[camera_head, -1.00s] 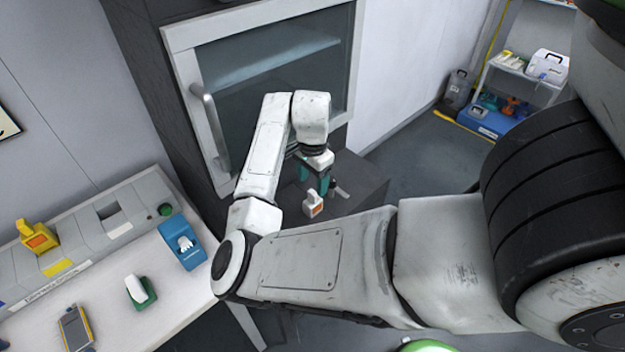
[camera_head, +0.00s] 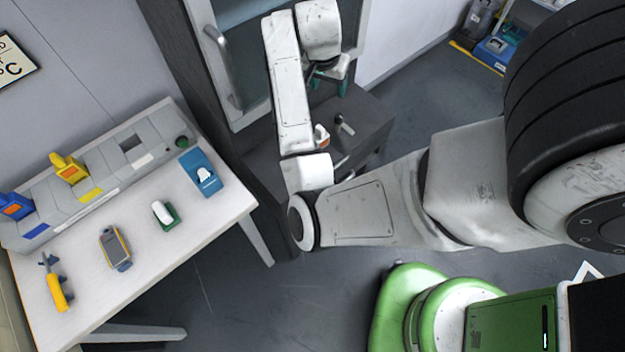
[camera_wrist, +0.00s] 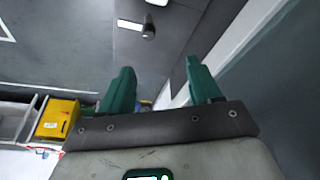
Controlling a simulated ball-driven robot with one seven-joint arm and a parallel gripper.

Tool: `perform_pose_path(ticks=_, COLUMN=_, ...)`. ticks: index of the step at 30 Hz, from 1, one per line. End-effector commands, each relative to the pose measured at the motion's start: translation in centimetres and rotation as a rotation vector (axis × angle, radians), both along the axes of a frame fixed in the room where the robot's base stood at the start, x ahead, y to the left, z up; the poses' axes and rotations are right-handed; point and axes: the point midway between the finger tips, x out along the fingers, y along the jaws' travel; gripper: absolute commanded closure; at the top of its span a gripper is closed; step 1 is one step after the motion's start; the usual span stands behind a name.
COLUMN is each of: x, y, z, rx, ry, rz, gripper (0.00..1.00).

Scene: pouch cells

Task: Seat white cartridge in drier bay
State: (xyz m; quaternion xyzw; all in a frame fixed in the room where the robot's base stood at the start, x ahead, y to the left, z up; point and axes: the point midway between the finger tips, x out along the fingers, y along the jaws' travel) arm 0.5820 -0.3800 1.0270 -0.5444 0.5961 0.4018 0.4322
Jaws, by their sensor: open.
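The grey drier station (camera_head: 108,170) lies along the back of the white table. It holds a yellow cartridge (camera_head: 69,168) and a blue cartridge (camera_head: 15,206). One dark square bay (camera_head: 132,146) in it is empty.
On the white table (camera_head: 130,270) are a blue holder (camera_head: 201,173), a green-based white item (camera_head: 163,214), a handheld meter (camera_head: 115,248) and a yellow tool (camera_head: 57,290). A small dark-handled item (camera_head: 344,124) lies beside the cartridge. Floor before the table is clear.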

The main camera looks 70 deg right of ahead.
Motion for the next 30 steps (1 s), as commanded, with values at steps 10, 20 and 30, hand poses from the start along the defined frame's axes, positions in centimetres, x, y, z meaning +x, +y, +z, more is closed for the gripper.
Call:
perform_pose_path(ticks=10, x=1.3, y=10.3, z=-3.9, rx=-0.09, ry=0.177, rz=0.82, gripper=0.37)
perform_pose_path(ticks=20, x=-3.5, y=26.4, z=-9.6, rx=0.106, ry=0.195, rz=1.465, gripper=0.37)
perform_pose_path(ticks=30, x=-5.2, y=29.9, z=-10.3, rx=0.167, ry=0.178, rz=1.58, gripper=0.37)
